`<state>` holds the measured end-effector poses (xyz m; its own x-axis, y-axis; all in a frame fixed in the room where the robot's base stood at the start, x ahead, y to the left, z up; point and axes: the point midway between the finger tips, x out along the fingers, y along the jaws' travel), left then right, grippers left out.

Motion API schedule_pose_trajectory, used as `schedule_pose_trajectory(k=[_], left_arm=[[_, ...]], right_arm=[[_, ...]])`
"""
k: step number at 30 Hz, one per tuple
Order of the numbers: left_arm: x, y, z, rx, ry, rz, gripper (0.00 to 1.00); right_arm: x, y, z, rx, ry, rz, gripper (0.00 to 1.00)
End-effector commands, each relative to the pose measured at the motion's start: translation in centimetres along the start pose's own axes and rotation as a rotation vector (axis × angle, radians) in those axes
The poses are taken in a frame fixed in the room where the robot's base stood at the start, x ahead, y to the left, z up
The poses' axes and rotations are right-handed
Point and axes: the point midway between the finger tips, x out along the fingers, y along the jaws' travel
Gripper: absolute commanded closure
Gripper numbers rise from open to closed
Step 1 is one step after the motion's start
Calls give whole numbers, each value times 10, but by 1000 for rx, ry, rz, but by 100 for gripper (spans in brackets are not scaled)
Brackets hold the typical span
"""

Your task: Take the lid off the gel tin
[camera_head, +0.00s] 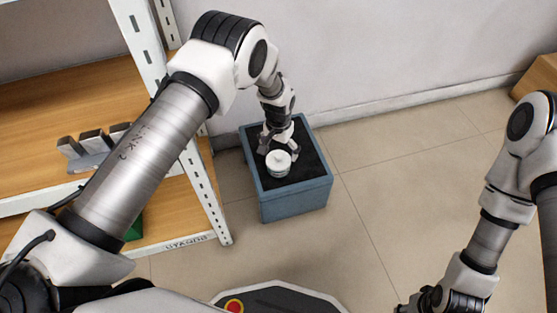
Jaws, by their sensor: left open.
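The gel tin (278,169) is a small, round, pale tin with a white lid (278,157) on top. It stands upright on the dark mesh top of a blue box. My left gripper (279,151) points down at the tin's far side, open, with its fingers spread close around the lid. I cannot tell whether the fingers touch it. My right arm hangs at the right, and its gripper (408,308) is mostly cut off at the bottom edge, so its jaws are hidden.
The blue box (297,199) stands on the tiled floor against the wall. A white-framed shelf (190,170) with wooden boards stands close on its left, holding grey items (88,150). A wooden box (540,75) is at the far right. The floor right of the blue box is clear.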

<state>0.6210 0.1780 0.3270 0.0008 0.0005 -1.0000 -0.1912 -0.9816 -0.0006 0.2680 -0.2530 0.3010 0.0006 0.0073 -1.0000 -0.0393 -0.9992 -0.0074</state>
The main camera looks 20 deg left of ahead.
Motion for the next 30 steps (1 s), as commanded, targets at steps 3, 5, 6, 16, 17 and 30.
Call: schedule_pose_trajectory(k=[3,5,6,16,17,30], left_arm=[[28,-1,0,0,0,1,0],[31,-1,0,-1,0,0,0],[31,-1,0,-1,1,0,0],[29,-1,0,-1,0,0,64],[29,-1,0,-1,0,0,74],[28,-1,1,-1,-3,1,97]], right_arm=[[17,0,0,0,0,0,60],[18,0,0,0,0,0,60],[17,0,0,0,0,0,60],[16,0,0,0,0,0,60],[16,0,0,0,0,0,60],[14,0,0,0,0,0,60]])
